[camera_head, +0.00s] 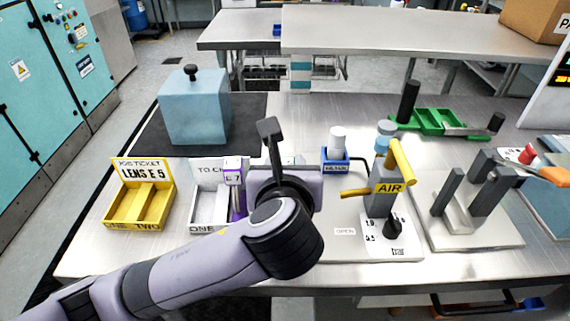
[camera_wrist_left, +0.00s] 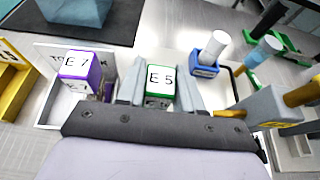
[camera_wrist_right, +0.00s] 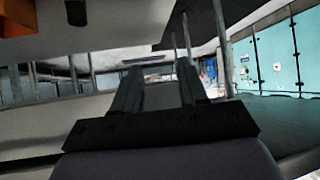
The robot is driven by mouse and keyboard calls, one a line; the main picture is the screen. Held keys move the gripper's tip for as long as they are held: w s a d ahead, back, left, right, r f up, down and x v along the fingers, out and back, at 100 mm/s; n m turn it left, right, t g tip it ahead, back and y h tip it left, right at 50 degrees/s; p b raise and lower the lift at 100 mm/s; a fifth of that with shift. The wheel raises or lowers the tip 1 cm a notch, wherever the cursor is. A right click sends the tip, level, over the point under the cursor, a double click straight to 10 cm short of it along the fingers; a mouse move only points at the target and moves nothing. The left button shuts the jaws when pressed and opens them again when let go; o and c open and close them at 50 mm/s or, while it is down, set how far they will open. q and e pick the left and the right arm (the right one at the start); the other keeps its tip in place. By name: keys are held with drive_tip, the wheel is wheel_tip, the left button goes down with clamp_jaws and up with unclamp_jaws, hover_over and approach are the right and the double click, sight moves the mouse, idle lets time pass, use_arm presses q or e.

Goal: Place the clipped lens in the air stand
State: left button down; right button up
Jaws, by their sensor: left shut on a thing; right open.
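My left gripper (camera_wrist_left: 155,92) is shut on a white, green-edged piece marked E 5 (camera_wrist_left: 160,76), the lens matching the job ticket; any clip on it is hard to make out. In the head view the left gripper (camera_head: 272,145) hangs over the table between the white tray and the blue holder, and its arm hides most of the piece. The air stand (camera_head: 380,195) is a grey post with a yellow AIR lever, right of the gripper and apart from it. It also shows in the left wrist view (camera_wrist_left: 250,105). My right gripper (camera_wrist_right: 157,85) is open and empty.
A purple-edged piece marked E 7 (camera_head: 234,175) stands in the white tray (camera_head: 207,212). A yellow tray (camera_head: 140,208) carries the LENS E 5 ticket. A blue holder (camera_head: 335,162) with a white cylinder stands close to the stand. A grey fixture (camera_head: 475,215) is at right.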

use_arm(q)
drive_tip(key=c, duration=0.7)
unclamp_jaws()
drive_tip(key=shift+f, duration=0.1)
drive_tip(key=shift+c, duration=0.2)
drive_tip(key=shift+s+r, duration=0.3)
drive_tip(key=p+v, duration=0.2)
drive_tip(key=v, duration=0.9)
drive_tip(key=shift+s, duration=0.15)
drive_tip(key=shift+r, duration=0.1)
